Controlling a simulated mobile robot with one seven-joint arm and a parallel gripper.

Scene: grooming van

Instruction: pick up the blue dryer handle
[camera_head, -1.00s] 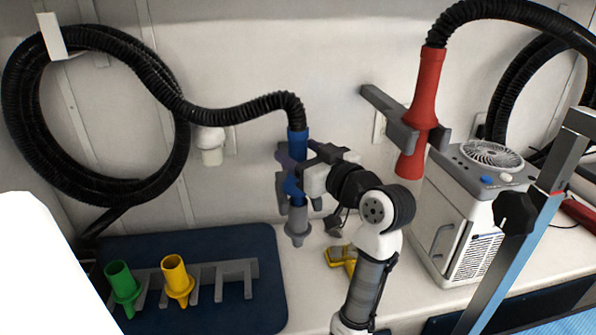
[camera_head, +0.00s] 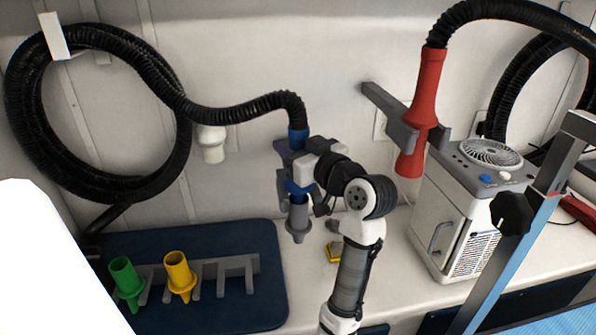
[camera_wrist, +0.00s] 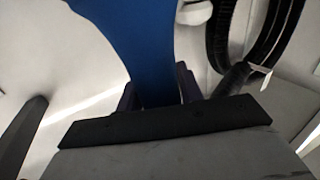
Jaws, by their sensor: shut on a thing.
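The blue dryer handle (camera_head: 297,187) hangs upright at the end of a black hose (camera_head: 245,108), with a grey nozzle (camera_head: 298,218) at its lower end. My gripper (camera_head: 300,165) is shut on the handle's middle and hides part of it. In the wrist view the blue handle (camera_wrist: 140,45) rises from between the dark jaws of my gripper (camera_wrist: 158,92). A grey holder behind the handle is mostly hidden, so I cannot tell if the handle still touches it.
A red dryer handle (camera_head: 426,90) hangs in a grey holder (camera_head: 385,108) at the right, above a white machine (camera_head: 455,220). Green (camera_head: 125,278) and yellow (camera_head: 179,272) nozzles stand on a rack on a dark blue mat (camera_head: 235,312).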

